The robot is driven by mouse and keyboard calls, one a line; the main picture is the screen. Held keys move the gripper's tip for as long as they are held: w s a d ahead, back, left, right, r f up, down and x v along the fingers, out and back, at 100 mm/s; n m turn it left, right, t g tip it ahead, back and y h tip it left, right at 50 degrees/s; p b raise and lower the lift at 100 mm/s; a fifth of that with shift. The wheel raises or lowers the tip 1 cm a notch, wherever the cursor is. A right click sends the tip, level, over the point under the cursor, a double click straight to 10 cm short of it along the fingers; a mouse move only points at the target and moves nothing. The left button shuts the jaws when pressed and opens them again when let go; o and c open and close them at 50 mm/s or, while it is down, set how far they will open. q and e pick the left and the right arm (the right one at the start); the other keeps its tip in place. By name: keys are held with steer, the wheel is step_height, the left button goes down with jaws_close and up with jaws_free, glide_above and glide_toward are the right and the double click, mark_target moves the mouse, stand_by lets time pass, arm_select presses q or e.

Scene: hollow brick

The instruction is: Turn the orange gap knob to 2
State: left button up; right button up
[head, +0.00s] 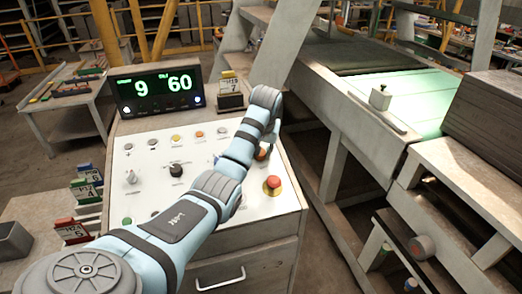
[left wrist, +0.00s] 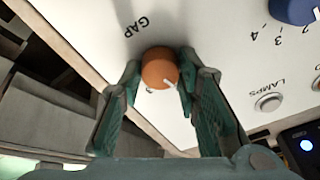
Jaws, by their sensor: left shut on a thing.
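The orange gap knob (left wrist: 160,66) sits on the white panel beside the printed word GAP in the left wrist view. A white pointer line shows on its face, toward the gripper side. In the head view my left arm reaches over the panel, and a bit of the orange knob (head: 261,153) shows under the gripper (head: 266,147). My right gripper is in neither view.
The panel (head: 145,190) carries several other knobs, buttons and a red mushroom button (head: 272,185). A display (head: 157,90) reading 9 and 60 stands behind it. In the left wrist view a blue knob (left wrist: 296,8) and the lamps button (left wrist: 268,102) are to the right.

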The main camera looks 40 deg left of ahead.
arm_select(q)
steer(key=shift+m, duration=1.7)
steer(key=o, duration=1.2)
steer(key=shift+c, duration=0.2)
step_height(320, 180, up, 10)
steer(key=shift+m, duration=0.3)
